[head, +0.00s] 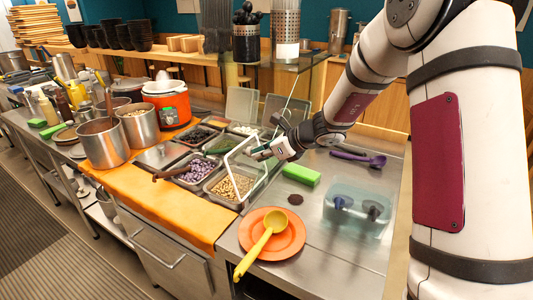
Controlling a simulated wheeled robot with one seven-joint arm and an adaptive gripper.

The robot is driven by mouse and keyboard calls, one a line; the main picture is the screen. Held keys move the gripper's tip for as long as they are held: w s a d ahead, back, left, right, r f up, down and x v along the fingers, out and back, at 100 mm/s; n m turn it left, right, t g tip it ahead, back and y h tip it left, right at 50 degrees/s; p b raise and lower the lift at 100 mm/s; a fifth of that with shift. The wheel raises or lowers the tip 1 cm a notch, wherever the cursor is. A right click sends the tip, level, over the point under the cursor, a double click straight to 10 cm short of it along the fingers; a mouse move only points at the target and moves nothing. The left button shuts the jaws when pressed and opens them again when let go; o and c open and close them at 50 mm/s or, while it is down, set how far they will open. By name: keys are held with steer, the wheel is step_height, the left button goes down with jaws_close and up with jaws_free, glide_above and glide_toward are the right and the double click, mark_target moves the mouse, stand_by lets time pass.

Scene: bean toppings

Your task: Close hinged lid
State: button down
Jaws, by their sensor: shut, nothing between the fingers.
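A clear hinged lid with a pale rim (229,172) stands tilted over the front right topping bin, which holds tan beans (232,187). My gripper (258,152) is shut and empty, reaching in from the right at the lid's upper part. I cannot tell whether it touches the lid. Two more lids, one at the left (241,105) and one to its right (272,107), stand raised behind the bins. The gripper hides part of the lid and the bins behind it.
Bins of purple beans (196,172) and dark toppings (197,135) lie to the left. A green sponge (301,175), orange plate (285,240) with yellow ladle (270,228), purple ladle (359,158) and clear tub (357,211) occupy the right counter. An orange pot (168,106) stands behind left.

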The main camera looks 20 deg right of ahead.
mark_target(240, 150)
steer(key=w+a+g+h+p, duration=0.1)
steer(key=w+a, duration=0.1)
steer(key=w+a+g+h+p, duration=0.1)
steer(key=w+a+g+h, duration=0.1)
steer(key=shift+w+a+f+p, duration=0.15)
steer(key=shift+w+a+p, duration=0.15)
steer(key=shift+w+a, duration=0.1)
steer(key=w+a+f+g+h+b, duration=0.4)
steer(key=w+a+f+b, duration=0.2)
steer(key=b, duration=0.5)
steer(key=shift+w+a+f, duration=0.4)
steer(key=shift+f, duration=0.65)
